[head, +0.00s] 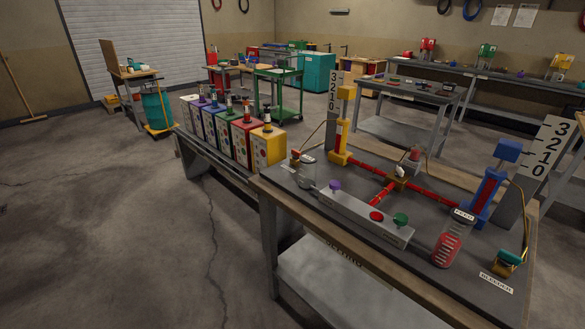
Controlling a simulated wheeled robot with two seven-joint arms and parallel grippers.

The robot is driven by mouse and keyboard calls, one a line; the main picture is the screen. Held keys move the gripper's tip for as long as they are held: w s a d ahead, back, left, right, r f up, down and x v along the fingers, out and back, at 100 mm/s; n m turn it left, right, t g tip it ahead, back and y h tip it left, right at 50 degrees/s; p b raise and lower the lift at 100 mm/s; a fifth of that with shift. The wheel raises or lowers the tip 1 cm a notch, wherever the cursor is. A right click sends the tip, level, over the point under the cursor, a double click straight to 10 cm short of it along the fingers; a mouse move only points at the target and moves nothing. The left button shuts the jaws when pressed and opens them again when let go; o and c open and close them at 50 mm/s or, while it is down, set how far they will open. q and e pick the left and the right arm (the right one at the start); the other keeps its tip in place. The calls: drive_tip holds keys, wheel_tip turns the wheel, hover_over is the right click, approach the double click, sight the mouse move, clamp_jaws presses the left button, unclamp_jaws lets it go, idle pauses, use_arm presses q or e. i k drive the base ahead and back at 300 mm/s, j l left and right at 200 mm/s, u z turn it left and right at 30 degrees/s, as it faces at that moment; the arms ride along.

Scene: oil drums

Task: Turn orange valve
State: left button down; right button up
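No part clearly reads as an orange valve, and the fittings are small. On the bench at right, a yellow-orange fitting (397,172) with a pale top sits where the red pipes (372,173) meet. A small red-orange knob (296,153) stands at the bench's left end. A grey bar (352,215) carries a purple knob (335,186), a red disc (376,216) and a green knob (400,219). Neither of my grippers is in view.
The bench (268,190) also bears a yellow column (341,140), a blue column (486,190) and a jar of red liquid (450,243). Several coloured cans (243,142) stand on a bench behind it. Floor (110,230) at left is open.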

sight(296, 155)
drive_tip(key=i+j, duration=0.4)
drive_tip(key=i+j+z, duration=0.1)
drive_tip(key=i+j, duration=0.25)
drive_tip(key=j, duration=0.2)
